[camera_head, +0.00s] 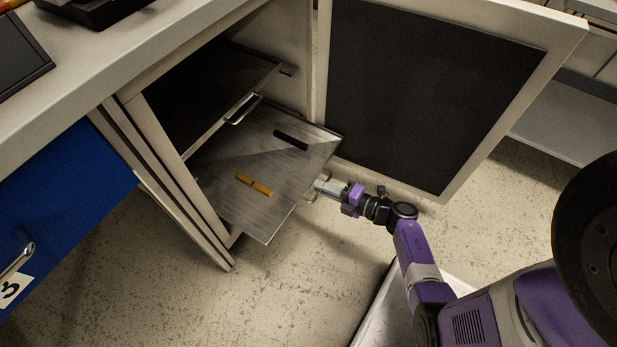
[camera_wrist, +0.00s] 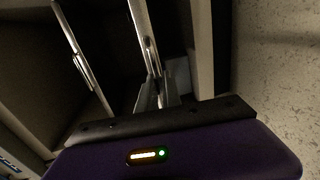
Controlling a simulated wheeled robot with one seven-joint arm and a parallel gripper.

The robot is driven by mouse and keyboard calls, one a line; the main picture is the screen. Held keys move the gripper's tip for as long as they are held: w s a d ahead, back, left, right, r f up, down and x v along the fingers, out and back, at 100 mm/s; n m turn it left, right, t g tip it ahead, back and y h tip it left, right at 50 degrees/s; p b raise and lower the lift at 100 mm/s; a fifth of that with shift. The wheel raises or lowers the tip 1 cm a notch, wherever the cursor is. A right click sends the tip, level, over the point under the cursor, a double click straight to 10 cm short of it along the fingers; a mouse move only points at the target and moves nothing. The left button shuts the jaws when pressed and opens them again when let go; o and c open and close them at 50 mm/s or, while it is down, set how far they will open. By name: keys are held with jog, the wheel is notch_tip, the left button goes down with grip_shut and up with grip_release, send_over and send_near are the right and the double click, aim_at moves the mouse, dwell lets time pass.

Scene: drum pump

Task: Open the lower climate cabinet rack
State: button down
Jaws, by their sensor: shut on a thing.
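The climate cabinet stands open. Its lower rack (camera_head: 225,205), a flat metal shelf, sticks out well past the cabinet front. An orange-brown piece (camera_head: 254,185) and a black bar (camera_head: 291,140) lie on it. My gripper (camera_head: 319,187) is at the rack's front edge, shut on the lower rack's handle, which is mostly hidden by the fingers. In the wrist view the fingers (camera_wrist: 156,95) meet the handle (camera_wrist: 151,55) of the lower rack. The upper rack (camera_head: 215,95) is inside the cabinet above, with its own handle (camera_head: 243,109).
The cabinet door (camera_head: 455,180) is swung open to the right, close behind my gripper. A blue drawer front (camera_head: 60,205) with a metal handle is at the left, under the worktop (camera_head: 110,60). The speckled floor (camera_head: 270,290) in front of the rack is clear.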

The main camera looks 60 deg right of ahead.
jog(key=shift+s, duration=1.15)
jog(key=c, duration=1.5)
grip_release()
jog(key=shift+c, duration=0.2)
jog(key=s+r+p, duration=0.1)
jog(key=s, duration=0.6)
jog(key=shift+s+d+r+p, duration=0.15)
jog(key=shift+s+r+p, duration=0.15)
jog(key=shift+p, duration=0.1)
jog(key=shift+f, duration=0.1)
